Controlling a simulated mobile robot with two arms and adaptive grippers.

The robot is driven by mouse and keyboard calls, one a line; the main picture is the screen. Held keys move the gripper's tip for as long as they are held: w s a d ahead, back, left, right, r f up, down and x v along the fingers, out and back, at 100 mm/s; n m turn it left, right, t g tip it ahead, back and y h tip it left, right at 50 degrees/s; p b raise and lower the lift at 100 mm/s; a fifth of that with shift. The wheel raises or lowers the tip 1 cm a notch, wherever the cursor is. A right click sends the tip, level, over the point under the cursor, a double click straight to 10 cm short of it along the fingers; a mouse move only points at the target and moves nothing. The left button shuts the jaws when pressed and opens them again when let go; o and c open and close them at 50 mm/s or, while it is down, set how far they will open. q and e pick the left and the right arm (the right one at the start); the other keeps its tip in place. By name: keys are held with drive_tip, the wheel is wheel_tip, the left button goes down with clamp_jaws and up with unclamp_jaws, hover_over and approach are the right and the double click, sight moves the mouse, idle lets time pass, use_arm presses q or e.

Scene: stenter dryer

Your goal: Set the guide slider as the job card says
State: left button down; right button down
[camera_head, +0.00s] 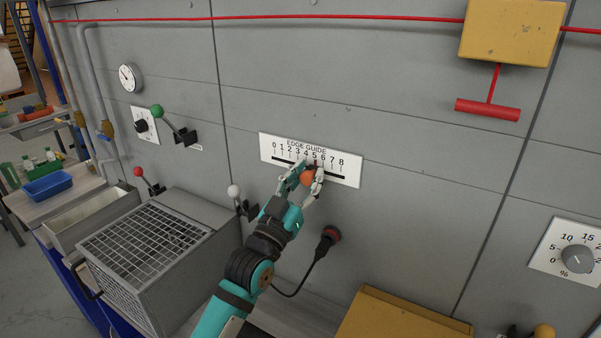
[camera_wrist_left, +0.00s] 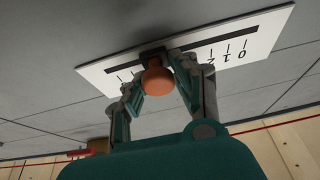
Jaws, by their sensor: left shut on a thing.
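The edge guide plate (camera_head: 350,171) is white, with a scale from 0 to 8 and a dark slot, on the grey machine wall. Its slider knob (camera_head: 307,177) is orange and round. A small red pointer above the knob stands near 5. My left gripper (camera_head: 305,180) is shut on the knob, with a finger on either side. In the left wrist view the knob (camera_wrist_left: 157,81) sits between the fingertips (camera_wrist_left: 160,85), and the plate (camera_wrist_left: 262,50) shows behind it, partly hidden by the fingers. My right gripper is not in view. No job card can be made out.
A white-knobbed lever (camera_head: 234,191) is left of my left arm, and a black plug with a cable (camera_head: 328,238) is below the plate. A mesh-topped box (camera_head: 145,250) stands at lower left. A red pull handle (camera_head: 487,109) hangs at upper right. Wall around the plate is clear.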

use_arm(q)
drive_tip(key=c, duration=1)
unclamp_jaws()
drive_tip(key=shift+w+a, duration=0.1)
drive_tip(key=shift+a, duration=0.1)
drive_tip(key=shift+s+a+f, duration=0.25)
drive_tip(key=shift+s+f, duration=0.05)
drive_tip(key=shift+s, duration=0.05)
drive_tip(key=v, duration=1.1)
drive_tip(key=shift+s+r, duration=0.1)
drive_tip(key=shift+d, duration=0.1)
